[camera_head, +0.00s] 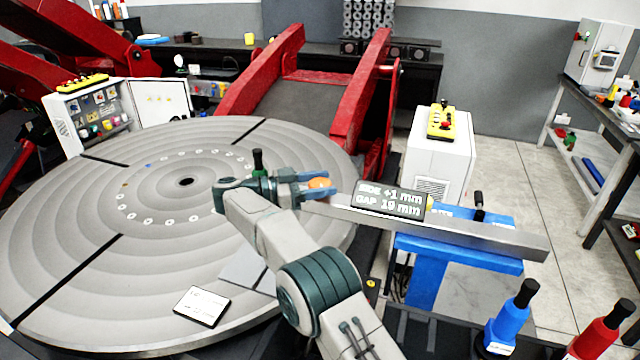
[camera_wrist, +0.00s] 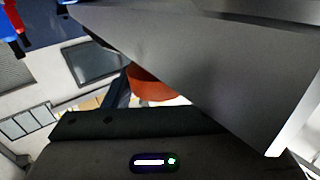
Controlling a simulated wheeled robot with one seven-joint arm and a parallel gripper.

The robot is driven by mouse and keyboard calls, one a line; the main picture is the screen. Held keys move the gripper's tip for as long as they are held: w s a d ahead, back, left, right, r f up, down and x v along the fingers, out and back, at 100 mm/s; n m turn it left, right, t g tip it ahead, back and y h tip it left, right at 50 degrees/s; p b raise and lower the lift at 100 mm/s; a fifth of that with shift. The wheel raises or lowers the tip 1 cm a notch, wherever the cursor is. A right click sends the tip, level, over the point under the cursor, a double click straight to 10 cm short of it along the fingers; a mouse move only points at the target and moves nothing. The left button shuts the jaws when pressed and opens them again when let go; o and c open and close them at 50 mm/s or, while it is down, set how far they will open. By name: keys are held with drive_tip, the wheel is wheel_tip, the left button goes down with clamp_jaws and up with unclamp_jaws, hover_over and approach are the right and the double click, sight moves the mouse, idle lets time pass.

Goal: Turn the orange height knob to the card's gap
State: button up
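The orange height knob (camera_head: 319,183) sits at the left end of a long grey metal bar (camera_head: 480,234). My gripper (camera_head: 316,187) is at the knob, with its fingers on either side of it in the head view. Whether they press on it I cannot tell. In the wrist view the orange knob (camera_wrist: 152,88) is partly hidden behind a large grey body close to the camera. A dark readout (camera_head: 390,199) on the bar shows "SIDE +1 mm" and "GAP 19 mm". A white card (camera_head: 201,306) lies on the round turntable (camera_head: 70,250); its print is too small to read.
The bar rests over a blue stand (camera_head: 460,250) at the right. A small black-handled lever (camera_head: 257,162) stands near my wrist. A blue bottle-shaped tool (camera_head: 512,318) and a red one (camera_head: 605,332) stand at the front right. A white cabinet with a yellow control box (camera_head: 441,122) is behind.

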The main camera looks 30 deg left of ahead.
sight(322, 183)
drive_tip(key=shift+o, duration=1.4)
drive_tip(key=r, duration=0.1)
drive_tip(key=r+b, duration=0.1)
drive_tip(key=r, duration=0.1)
drive_tip(key=r+b, duration=0.1)
drive_tip(key=shift+d+r, duration=0.2)
drive_tip(key=shift+d, duration=0.05)
drive_tip(key=w+d+r+b, duration=0.1)
drive_tip(key=d+r+b, duration=0.3)
drive_tip(key=d, duration=0.7)
wheel_tip(322, 183, up, 3)
drive_tip(key=shift+w+f+b, duration=0.15)
drive_tip(key=shift+w+b, duration=0.2)
drive_tip(key=shift+w, duration=0.05)
